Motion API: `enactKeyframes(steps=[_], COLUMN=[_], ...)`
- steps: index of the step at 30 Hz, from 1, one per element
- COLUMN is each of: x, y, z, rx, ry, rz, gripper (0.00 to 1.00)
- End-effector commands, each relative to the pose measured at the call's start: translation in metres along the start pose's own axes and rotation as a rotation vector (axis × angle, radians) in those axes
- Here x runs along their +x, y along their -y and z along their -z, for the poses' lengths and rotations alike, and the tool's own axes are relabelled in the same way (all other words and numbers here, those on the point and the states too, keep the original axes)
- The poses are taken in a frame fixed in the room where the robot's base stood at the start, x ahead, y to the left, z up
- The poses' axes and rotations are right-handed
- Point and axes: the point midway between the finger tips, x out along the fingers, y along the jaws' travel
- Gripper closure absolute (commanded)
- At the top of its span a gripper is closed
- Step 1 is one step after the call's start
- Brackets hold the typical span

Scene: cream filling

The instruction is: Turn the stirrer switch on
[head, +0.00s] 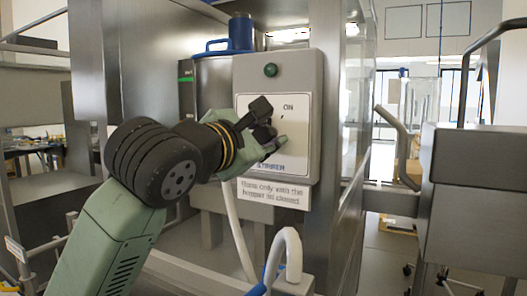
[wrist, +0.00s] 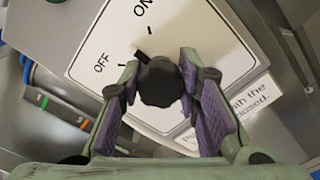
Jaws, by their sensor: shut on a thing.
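The stirrer switch is a black rotary knob (wrist: 160,84) on a white label plate (wrist: 85,45). Its white-tipped pointer sits between the OFF and ON marks. My gripper (wrist: 160,85) is shut on the knob, with one finger pad on each side of it. In the head view, my gripper (head: 265,128) is at the front of the grey switch box (head: 309,75), whose plate reads ON and STIRRER. There my fingers hide much of the knob and the OFF mark.
A green lamp (head: 270,70) sits above the plate. A notice (head: 273,192) about the hopper being closed is below it. A metal cabinet post (head: 338,100) stands just right of the box. A white hose (head: 238,235) hangs beneath. A grey machine (head: 475,200) stands farther right.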

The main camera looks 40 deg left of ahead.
Motion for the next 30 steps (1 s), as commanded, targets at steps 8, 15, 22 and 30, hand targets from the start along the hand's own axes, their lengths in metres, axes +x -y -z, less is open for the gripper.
enactKeyframes(steps=[8, 15, 22, 30], x=[-0.0003, -0.0001, 0.0000, 0.0000], y=[0.0026, 0.0023, 0.0021, 0.0017], z=[0.0014, 0.0011, 0.0004, 0.0000], rx=[0.260, 0.448, 0.569, 0.633], ry=[0.000, 0.000, 0.000, 0.002], rz=[-0.001, 0.000, 0.001, 0.000], gripper=[0.97, 0.97, 0.97, 0.97])
